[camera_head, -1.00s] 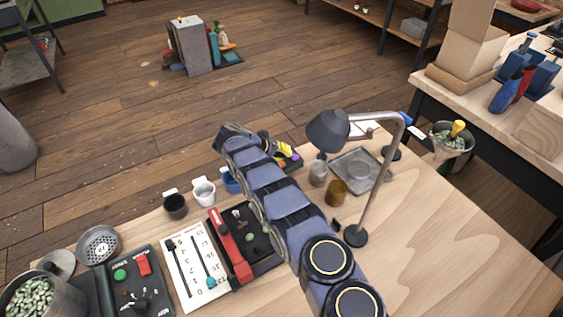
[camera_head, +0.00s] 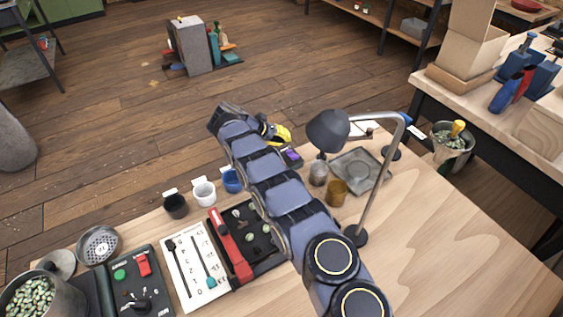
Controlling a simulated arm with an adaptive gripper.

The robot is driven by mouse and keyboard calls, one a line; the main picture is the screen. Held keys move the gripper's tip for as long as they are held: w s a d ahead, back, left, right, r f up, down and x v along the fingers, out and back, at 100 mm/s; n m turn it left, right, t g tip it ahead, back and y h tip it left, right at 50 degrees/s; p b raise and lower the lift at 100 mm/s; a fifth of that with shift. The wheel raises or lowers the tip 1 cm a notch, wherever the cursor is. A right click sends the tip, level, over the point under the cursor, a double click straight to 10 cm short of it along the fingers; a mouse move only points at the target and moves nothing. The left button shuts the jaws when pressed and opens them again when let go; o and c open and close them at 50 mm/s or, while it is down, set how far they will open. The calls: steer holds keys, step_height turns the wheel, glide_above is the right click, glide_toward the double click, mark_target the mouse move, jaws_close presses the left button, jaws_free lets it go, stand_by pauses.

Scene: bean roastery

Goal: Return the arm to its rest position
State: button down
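My arm reaches from the bottom of the view up and left over the wooden table (camera_head: 455,245). Its wrist bends over near the table's far edge. My gripper (camera_head: 279,134), dark with a yellow part, points right from the wrist, above the far side of the table. Its fingers are too small and too much covered to tell whether they are open or shut, or whether they hold anything.
A desk lamp (camera_head: 328,131) stands right of my arm, near an amber jar (camera_head: 336,192) and a metal tray (camera_head: 359,172). Left are a white cup (camera_head: 203,192), a black cup (camera_head: 176,205) and a slider panel (camera_head: 193,268). A purple item (camera_head: 291,157) lies near my gripper.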

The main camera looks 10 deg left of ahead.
steer(key=shift+r, duration=0.15)
stand_by(0.3)
steer(key=s+d+r+m+g+y, duration=0.15)
steer(key=s+r+y, duration=0.35)
steer(key=r, duration=0.6)
steer(key=s+d+r+m+y, duration=0.2)
steer(key=s+r+y, duration=0.1)
steer(key=s+r, duration=0.55)
steer(key=s+d+r+m+g+y, duration=0.15)
steer(key=s+r+y, duration=0.25)
steer(key=r, duration=0.8)
steer(key=s+d+f+g+h, duration=0.1)
steer(key=s+d+f, duration=0.3)
steer(key=s, duration=0.5)
steer(key=s+d+f+n+g+h, duration=0.1)
steer(key=s+d+f+g+h, duration=0.1)
steer(key=s+d, duration=0.7)
steer(key=s+d+f+g+h, duration=0.2)
steer(key=s+d+f, duration=0.4)
steer(key=s, duration=0.4)
steer(key=shift+s+d+f+n+h, duration=0.25)
steer(key=shift+s+d+n+h, duration=0.15)
steer(key=shift+d, duration=0.25)
